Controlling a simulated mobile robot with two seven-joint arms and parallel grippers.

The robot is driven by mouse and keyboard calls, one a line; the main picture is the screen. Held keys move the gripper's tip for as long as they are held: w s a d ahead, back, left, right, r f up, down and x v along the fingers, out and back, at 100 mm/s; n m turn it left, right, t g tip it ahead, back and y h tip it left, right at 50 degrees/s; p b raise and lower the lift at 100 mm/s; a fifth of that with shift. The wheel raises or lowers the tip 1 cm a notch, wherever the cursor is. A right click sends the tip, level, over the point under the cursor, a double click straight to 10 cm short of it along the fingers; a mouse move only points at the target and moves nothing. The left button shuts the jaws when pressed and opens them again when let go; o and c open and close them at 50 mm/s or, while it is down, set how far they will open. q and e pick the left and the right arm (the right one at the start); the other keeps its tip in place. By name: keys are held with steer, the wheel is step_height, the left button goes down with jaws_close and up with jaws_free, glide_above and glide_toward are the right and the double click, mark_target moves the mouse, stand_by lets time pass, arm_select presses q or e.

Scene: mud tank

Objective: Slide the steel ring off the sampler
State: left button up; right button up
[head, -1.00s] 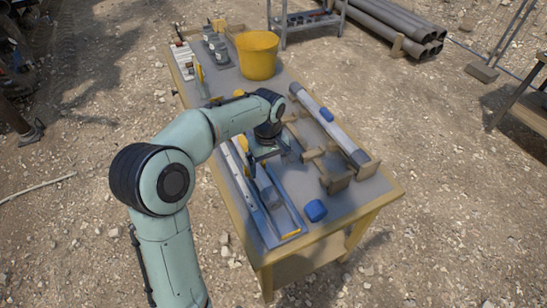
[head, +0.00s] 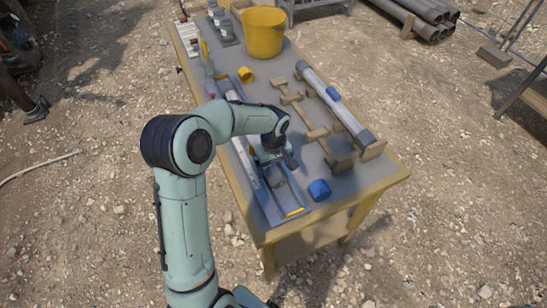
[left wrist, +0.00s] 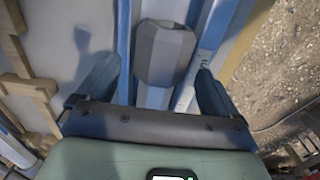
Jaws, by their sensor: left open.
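My left gripper (head: 277,160) is over the long blue tray (head: 262,212) on the near left part of the table. In the left wrist view its open fingers (left wrist: 157,75) stand on either side of a faceted grey block-like piece (left wrist: 165,52), with gaps visible on both sides. I cannot tell whether this piece is the steel ring. A long grey tube (head: 330,95), perhaps the sampler, lies on wooden supports to the right. It has a blue band and a darker grey collar (head: 365,139) at its near end. My right gripper is not in view.
A blue piece (head: 319,190) sits at the table's near right. A yellow ring-like piece (head: 245,74) and a yellow bucket (head: 262,32) stand farther back. Wooden supports (head: 311,130) lie between tray and tube.

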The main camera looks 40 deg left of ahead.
arm_select(q)
steer(key=shift+f, duration=0.55)
steer(key=c, duration=1.3)
steer(key=shift+c, duration=0.3)
steer(key=shift+d, duration=0.1)
